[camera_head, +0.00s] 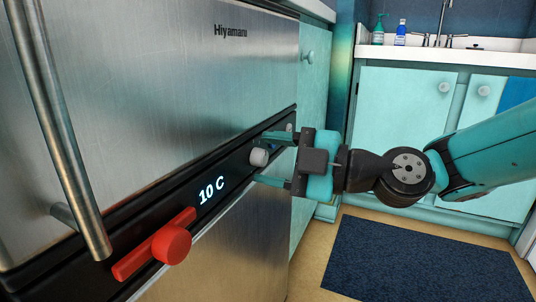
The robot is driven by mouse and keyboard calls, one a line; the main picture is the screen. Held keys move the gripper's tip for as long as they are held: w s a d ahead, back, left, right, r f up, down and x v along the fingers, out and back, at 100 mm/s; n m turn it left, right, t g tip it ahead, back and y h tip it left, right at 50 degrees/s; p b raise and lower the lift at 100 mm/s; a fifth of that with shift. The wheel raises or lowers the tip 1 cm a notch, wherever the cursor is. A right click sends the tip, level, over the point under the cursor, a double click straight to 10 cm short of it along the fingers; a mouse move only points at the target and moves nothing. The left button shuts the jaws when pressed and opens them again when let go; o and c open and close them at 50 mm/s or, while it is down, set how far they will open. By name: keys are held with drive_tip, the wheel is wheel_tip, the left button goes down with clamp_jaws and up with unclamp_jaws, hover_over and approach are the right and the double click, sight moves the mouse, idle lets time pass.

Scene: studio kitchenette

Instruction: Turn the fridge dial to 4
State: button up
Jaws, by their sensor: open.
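A small pale round dial (259,157) sits on the panel to the right of the display. Its markings are too small to read. My gripper (258,158) is open, with one finger above the dial and one below it. I cannot tell whether either finger touches the dial.
A red knob with a bar (171,245) sits on the panel left of the display. A vertical metal handle (62,130) juts out at the left. Teal cabinets (405,110) and a sink counter stand behind my arm. A dark blue mat (420,262) lies on the floor.

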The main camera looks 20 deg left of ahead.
drive_tip(key=shift+c, duration=0.5)
drive_tip(key=c, duration=0.8)
